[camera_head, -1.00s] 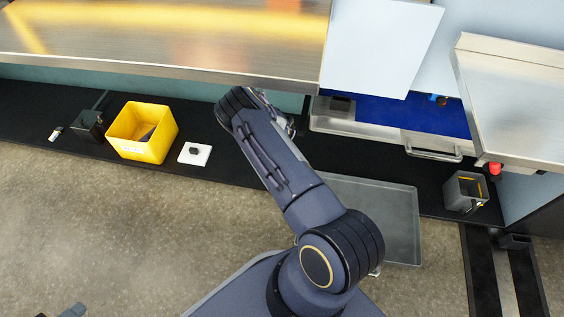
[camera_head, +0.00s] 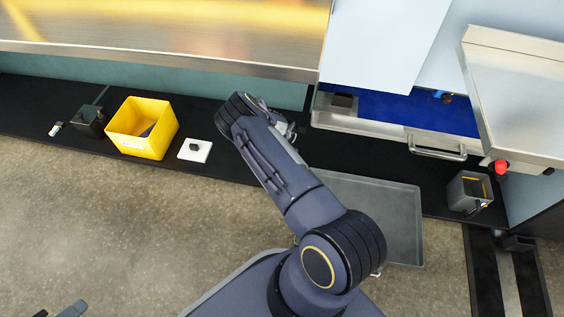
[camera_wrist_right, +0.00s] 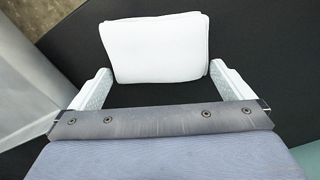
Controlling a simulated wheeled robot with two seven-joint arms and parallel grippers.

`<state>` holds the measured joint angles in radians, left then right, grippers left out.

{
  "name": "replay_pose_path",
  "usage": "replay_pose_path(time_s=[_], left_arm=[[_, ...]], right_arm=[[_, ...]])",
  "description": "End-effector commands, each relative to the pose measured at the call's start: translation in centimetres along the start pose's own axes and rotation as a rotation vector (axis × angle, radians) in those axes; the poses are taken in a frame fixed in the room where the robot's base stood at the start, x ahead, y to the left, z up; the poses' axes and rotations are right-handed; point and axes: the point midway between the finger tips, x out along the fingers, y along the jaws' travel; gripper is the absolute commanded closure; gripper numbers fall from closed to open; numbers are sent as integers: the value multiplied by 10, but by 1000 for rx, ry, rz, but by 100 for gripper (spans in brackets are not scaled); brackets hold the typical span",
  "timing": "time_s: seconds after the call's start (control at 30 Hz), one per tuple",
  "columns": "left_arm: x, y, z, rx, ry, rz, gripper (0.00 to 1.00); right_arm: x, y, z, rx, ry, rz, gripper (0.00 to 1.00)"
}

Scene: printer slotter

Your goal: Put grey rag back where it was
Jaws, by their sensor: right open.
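A white, folded, soft-looking cloth pad (camera_wrist_right: 155,47) lies on a black surface in the right wrist view, just beyond my right gripper. It looks white rather than grey, and I cannot tell whether it is the grey rag. My right gripper (camera_wrist_right: 152,80) is open, with one finger on each side of the cloth's near edge. I see nothing held between the fingers. In the head view my own right arm hides most of that gripper and the cloth. A small grey part of what seems to be my left gripper (camera_head: 72,309) shows at the bottom left edge.
A yellow bin (camera_head: 142,128) and a white square with a dark object (camera_head: 187,155) stand left of my arm on the black strip. A grey tray (camera_head: 400,225) lies right of it. An open blue-lined drawer (camera_head: 400,113) and a grey bin (camera_head: 469,194) are farther right.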

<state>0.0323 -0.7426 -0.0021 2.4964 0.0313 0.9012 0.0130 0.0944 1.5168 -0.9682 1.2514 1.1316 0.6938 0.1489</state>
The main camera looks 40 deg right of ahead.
Motion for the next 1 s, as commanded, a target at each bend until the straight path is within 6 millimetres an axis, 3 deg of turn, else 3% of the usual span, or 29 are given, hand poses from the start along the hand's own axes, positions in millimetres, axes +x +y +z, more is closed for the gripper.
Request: replay_pose_path(time_s=[0.3, 0.43, 1.0], left_arm=[[-22, 10, -11, 0, 0, 0, 64], [-27, 12, -14, 0, 0, 0, 64], [-28, 13, -14, 0, 0, 0, 64]], right_arm=[[-56, -1, 0, 1, 1, -4, 0], [-70, -1, 0, 0, 0, -3, 0], [-76, 0, 0, -1, 0, 0, 0]])
